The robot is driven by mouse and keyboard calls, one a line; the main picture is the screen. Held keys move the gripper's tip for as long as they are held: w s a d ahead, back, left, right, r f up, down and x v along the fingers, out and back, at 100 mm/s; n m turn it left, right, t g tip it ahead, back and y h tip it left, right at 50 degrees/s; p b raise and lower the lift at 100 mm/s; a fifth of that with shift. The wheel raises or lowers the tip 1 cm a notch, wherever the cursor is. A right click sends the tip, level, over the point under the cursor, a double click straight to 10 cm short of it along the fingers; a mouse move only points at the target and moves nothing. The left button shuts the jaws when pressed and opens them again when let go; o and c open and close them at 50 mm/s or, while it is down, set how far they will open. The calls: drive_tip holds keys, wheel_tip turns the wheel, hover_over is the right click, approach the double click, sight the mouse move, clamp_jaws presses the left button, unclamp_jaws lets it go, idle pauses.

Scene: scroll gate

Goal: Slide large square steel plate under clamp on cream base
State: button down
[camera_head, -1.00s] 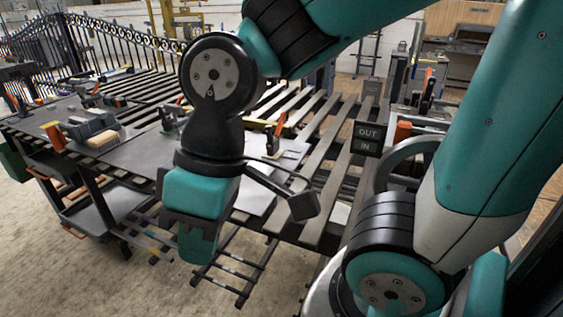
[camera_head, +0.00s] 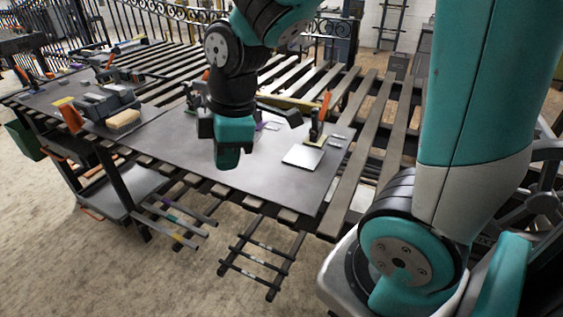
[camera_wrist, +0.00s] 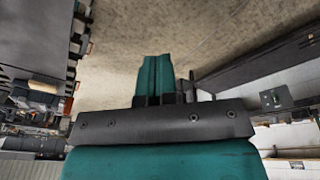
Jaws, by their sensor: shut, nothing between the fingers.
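The bright square steel plate (camera_head: 303,157) lies flat on the dark worktop (camera_head: 255,180), toward its right end. Just behind it stands a clamp (camera_head: 319,120) with an upright orange handle. Its cream base (camera_head: 315,141) shows as a small pale strip, and the plate's far edge is close to it. I cannot tell whether they touch. My gripper (camera_head: 228,157) points down over the worktop, left of the plate and apart from it. In the wrist view my gripper's fingers (camera_wrist: 155,77) are together and empty; the plate and clamp are not visible there.
A grey block fixture (camera_head: 103,102) and a tan brush-like block (camera_head: 123,120) sit left on the worktop. Another orange-handled clamp is partly hidden behind my arm. Small pieces (camera_head: 336,142) lie right of the plate. Slatted bars (camera_head: 345,185) run beyond the worktop; its front middle is clear.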

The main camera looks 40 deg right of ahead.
drive_tip(key=w+d+f+n+h, duration=0.2)
drive_tip(key=w+d+f+n, duration=0.25)
drive_tip(key=d, duration=0.35)
drive_tip(key=n+h+b, duration=0.2)
drive_tip(key=n, duration=0.3)
approach(286, 161)
drive_tip(key=s+a+r, duration=0.2)
drive_tip(key=a, duration=0.4)
drive_tip(key=x, duration=0.9)
drive_tip(key=shift+s+d+f, duration=0.2)
drive_tip(key=d, duration=0.2)
drive_tip(key=w+d+p, duration=0.1)
drive_tip(key=shift+w+f, duration=0.1)
drive_tip(key=shift+f, duration=0.2)
drive_tip(key=shift+w+d, duration=0.2)
drive_tip(key=shift+d, duration=0.2)
drive_tip(key=shift+w+d+p, duration=0.35)
drive_tip(key=shift+d+p, duration=0.15)
drive_tip(key=shift+d, duration=0.35)
